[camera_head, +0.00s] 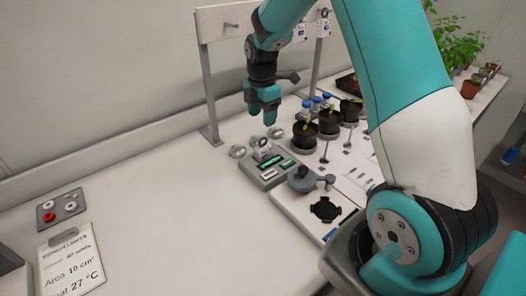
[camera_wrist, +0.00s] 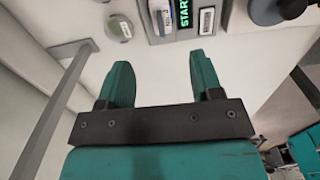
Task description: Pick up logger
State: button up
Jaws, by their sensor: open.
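My gripper (camera_head: 262,115) hangs over the bench near the back wall, and its teal fingers (camera_wrist: 160,68) are open and empty in the wrist view. No label clearly marks the logger, so I cannot tell for sure which thing it is. A grey device (camera_head: 268,170) with green displays lies below and in front of my gripper. In the wrist view its green START display (camera_wrist: 184,14) shows beyond the fingertips, at the top edge and partly cut off. A small round pale disc (camera_head: 237,151) lies left of the device and also shows in the wrist view (camera_wrist: 119,28).
Potted seedlings (camera_head: 305,134) and blue-capped vials (camera_head: 316,101) stand to the right. A grey knobbed part (camera_head: 303,179) is beside the device. A metal rack post (camera_head: 209,95) stands close to my gripper. A red-button panel (camera_head: 60,209) and clipboard (camera_head: 72,262) lie left; bench between is clear.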

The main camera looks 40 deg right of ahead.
aim_at(263, 144)
notch_tip(263, 144, down, 6)
jog(key=shift+f+p, duration=0.2)
jog(key=shift+p, duration=0.45)
jog(key=shift+s+d+f+p, duration=0.1)
jog(key=shift+f+p, duration=1)
jog(key=shift+f, duration=1.55)
jog(key=c, duration=1.1)
jog(key=shift+r, duration=0.1)
notch_tip(263, 144, up, 20)
jog(key=b, duration=0.4)
